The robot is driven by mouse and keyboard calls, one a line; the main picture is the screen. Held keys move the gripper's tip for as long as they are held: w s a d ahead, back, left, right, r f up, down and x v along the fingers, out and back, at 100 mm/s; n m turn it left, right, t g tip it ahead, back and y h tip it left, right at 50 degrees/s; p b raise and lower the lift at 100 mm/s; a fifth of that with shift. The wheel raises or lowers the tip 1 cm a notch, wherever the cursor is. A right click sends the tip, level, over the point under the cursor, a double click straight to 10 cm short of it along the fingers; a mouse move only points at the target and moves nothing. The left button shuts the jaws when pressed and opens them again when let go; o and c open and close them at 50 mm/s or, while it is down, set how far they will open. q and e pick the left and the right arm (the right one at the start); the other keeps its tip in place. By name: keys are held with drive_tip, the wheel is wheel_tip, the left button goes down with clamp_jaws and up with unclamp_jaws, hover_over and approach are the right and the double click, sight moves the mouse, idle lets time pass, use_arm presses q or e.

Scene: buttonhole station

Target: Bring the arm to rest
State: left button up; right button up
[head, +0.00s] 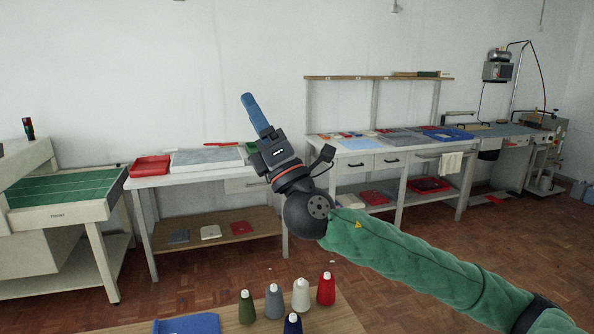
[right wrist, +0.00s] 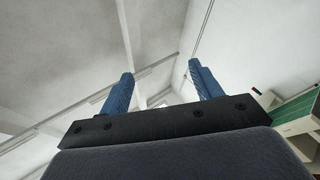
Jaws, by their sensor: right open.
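My right arm, in a green sleeve, comes in from the lower right of the head view and reaches up over the room. My right gripper (head: 255,112) points upward, well above the near table. In the right wrist view its two blue fingers (right wrist: 160,88) stand apart with nothing between them, and the ceiling shows behind. My left gripper is not in view.
Several thread cones, among them a red one (head: 326,289) and a white one (head: 301,295), stand on the near wooden table (head: 341,318) beside a blue item (head: 187,324). Benches line the back wall. The air around the gripper is clear.

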drive_tip(key=w+d+f+m+t+h, duration=0.1)
drive_tip(key=w+d+f+m+h, duration=0.35)
drive_tip(key=m+h, duration=0.65)
drive_tip(key=w+d+f+m+t+h, duration=0.1)
drive_tip(key=d+f+m+h, duration=0.55)
drive_tip(key=m, duration=0.65)
drive_tip(key=s+d+f+m+g+h, duration=0.1)
drive_tip(key=s+d+f+m+g, duration=0.2)
drive_tip(key=f, duration=0.6)
drive_tip(key=d+f+m+g+h, duration=0.1)
drive_tip(key=d+f+g, duration=0.25)
drive_tip(key=f, duration=0.55)
drive_tip(key=s+d+f+m+g, duration=0.1)
drive_tip(key=s+d+f+g, duration=0.15)
drive_tip(key=s+f, duration=0.5)
drive_tip(key=s+d+f+m+g, duration=0.1)
drive_tip(key=s+f+m+g, duration=0.2)
drive_tip(key=f, duration=0.8)
drive_tip(key=s+d+f+g, duration=0.2)
drive_tip(key=s+f+g, duration=0.1)
drive_tip(key=s+f, duration=0.5)
drive_tip(key=s+f+g, duration=0.2)
drive_tip(key=s+f, duration=0.5)
drive_tip(key=s, duration=0.3)
drive_tip(key=s+f+m+g, duration=0.1)
drive_tip(key=s+f+g, duration=0.1)
drive_tip(key=s+f, duration=0.6)
drive_tip(key=shift+s+g+y, duration=0.3)
drive_tip(key=shift+s+y, duration=0.15)
drive_tip(key=shift+s, duration=0.45)
